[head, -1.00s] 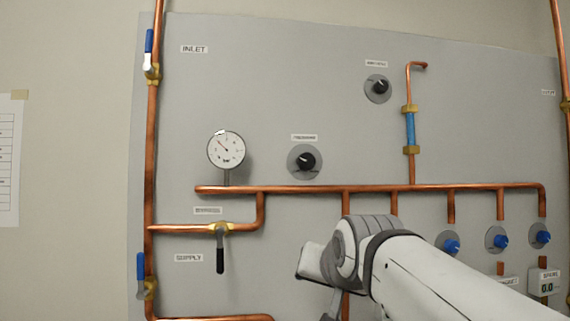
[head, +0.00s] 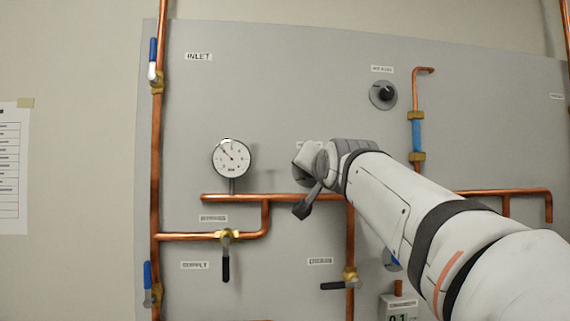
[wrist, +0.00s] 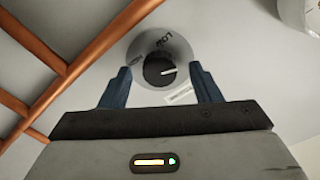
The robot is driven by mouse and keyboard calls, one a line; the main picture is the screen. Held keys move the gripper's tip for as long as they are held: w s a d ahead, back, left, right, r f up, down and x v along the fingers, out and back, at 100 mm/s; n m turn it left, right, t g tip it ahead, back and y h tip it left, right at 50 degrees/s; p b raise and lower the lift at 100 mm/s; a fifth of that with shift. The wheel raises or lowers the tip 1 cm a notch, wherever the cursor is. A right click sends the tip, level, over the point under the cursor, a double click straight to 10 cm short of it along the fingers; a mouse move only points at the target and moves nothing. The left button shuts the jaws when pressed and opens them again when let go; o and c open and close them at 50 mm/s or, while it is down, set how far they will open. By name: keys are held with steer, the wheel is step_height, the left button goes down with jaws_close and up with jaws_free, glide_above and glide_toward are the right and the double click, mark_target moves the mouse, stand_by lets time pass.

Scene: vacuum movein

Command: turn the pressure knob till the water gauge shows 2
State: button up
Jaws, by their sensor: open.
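The water gauge (head: 231,158) is a white round dial on the grey panel; its needle leans to the upper left, and the figures are too small to read surely. The pressure knob is mostly hidden behind my gripper (head: 306,178) in the head view. In the wrist view the black knob (wrist: 158,70) with a white pointer line sits on a grey disc lettered LOW. The pointer faces right. My gripper's two blue fingers (wrist: 160,72) are open on either side of the knob, with gaps visible.
A copper pipe (head: 270,197) runs just below the gauge and knob. The bypass lever (head: 226,260) hangs below it, and a drain lever (head: 335,286) sits lower right. Another black knob (head: 385,93) is at upper right. My arm covers the lower right.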

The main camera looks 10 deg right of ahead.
steer(key=shift+w, duration=0.2)
steer(key=shift+c, duration=0.3)
steer(key=c, duration=0.9)
steer(key=n+b, duration=0.3)
steer(key=n, duration=0.6)
steer(key=shift+b, duration=0.3)
